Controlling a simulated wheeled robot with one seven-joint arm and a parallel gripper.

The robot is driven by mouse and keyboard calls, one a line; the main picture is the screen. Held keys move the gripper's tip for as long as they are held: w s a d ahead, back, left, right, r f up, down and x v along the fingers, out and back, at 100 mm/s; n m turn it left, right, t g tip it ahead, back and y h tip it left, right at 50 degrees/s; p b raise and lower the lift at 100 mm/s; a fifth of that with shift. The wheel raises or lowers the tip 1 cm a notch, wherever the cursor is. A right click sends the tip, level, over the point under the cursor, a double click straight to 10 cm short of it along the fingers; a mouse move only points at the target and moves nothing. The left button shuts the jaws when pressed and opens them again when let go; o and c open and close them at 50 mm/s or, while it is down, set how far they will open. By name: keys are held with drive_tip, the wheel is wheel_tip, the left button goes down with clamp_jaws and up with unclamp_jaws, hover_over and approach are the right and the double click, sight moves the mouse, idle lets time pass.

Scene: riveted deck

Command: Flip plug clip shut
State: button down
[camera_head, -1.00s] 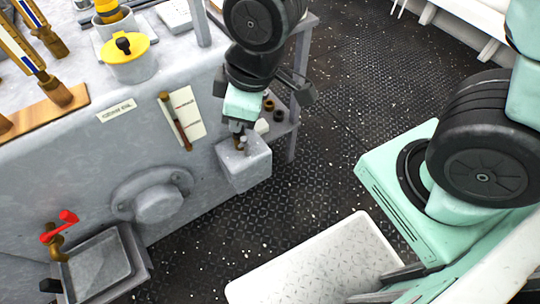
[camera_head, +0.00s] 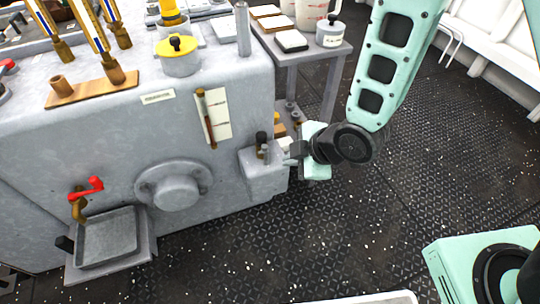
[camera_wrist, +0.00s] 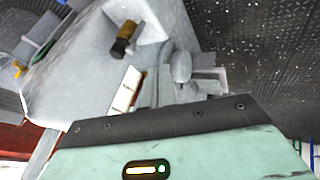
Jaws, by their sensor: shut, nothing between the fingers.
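A grey socket box (camera_head: 263,178) sticks out from the lower right corner of the large grey machine. A plug with a dark top and brown body (camera_head: 261,140) stands upright on it. The plug also shows in the wrist view (camera_wrist: 126,37), against a pale block face. A small grey upright piece beside the plug may be the clip, but I cannot tell its position clearly. My gripper (camera_head: 288,155) is to the right of the box, pointing left, its tips close to the box's top edge. It is shut and empty. Whether it touches the clip is unclear.
A gauge card (camera_head: 219,114) and a round flange (camera_head: 176,190) are on the machine's front. A red-handled tap (camera_head: 87,189) is over a tray at lower left. A grey side table (camera_head: 322,52) with jars stands behind. The dark deck to the right is open.

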sight(263, 149)
drive_tip(key=shift+w+a+f+b, duration=0.55)
drive_tip(key=shift+w+a+f, duration=0.3)
drive_tip(key=shift+w+f, duration=0.5)
drive_tip(key=shift+w+a+f+b, duration=0.6)
drive_tip(key=shift+w+a+f, duration=0.3)
drive_tip(key=shift+w+f, duration=0.4)
drive_tip(key=shift+w+a+f+b, duration=0.55)
drive_tip(key=shift+w+a+f, duration=0.3)
drive_tip(key=shift+w+f, duration=0.5)
